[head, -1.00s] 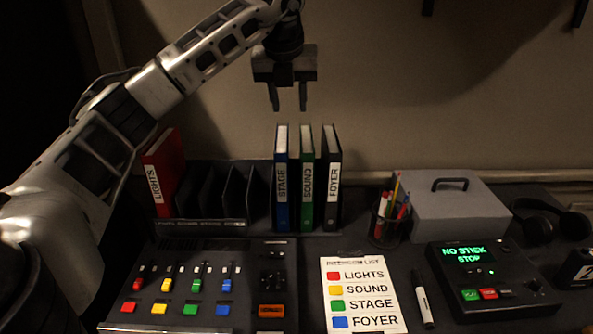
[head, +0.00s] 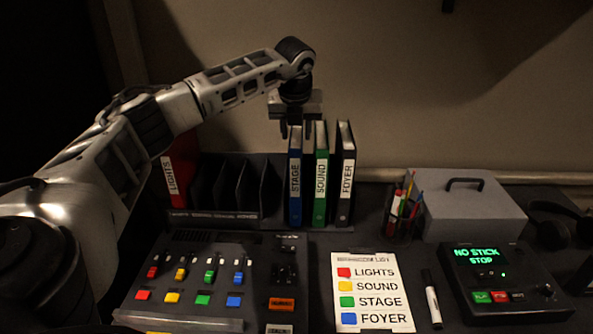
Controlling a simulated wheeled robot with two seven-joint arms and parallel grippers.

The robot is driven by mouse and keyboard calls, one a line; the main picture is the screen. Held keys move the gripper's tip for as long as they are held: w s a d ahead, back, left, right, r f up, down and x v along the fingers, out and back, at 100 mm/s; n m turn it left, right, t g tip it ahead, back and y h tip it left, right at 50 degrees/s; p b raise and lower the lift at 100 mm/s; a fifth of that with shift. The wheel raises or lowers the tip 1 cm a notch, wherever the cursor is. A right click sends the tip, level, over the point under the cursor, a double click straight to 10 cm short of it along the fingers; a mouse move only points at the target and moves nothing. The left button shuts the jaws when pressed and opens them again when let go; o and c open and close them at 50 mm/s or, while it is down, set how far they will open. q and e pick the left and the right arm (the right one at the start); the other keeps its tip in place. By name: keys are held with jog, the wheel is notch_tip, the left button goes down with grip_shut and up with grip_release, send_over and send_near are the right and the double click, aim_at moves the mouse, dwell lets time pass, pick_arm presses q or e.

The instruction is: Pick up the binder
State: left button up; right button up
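Three binders stand upright side by side at the back of the desk: a blue one labelled STAGE (head: 295,180), a green one labelled SOUND (head: 321,180) and a black one labelled FOYER (head: 346,180). A red binder labelled LIGHTS (head: 175,178) stands tilted in the left end of the dark rack (head: 215,219), partly behind my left arm. My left gripper (head: 296,131) points down at the top of the STAGE binder. Its fingers are apart, one on each side of the binder's top edge, with no clear contact visible. My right gripper is not in view.
The rack's other slots look empty. A fader desk (head: 190,322), a list sheet (head: 368,262) and a marker (head: 432,301) lie in front. A pen cup (head: 399,226), a grey box (head: 475,213) and a lit device (head: 520,299) fill the right side.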

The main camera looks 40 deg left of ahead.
pick_arm(q)
jog(key=shift+x, duration=1.35)
jog(key=shift+f, duration=0.25)
grip_shut()
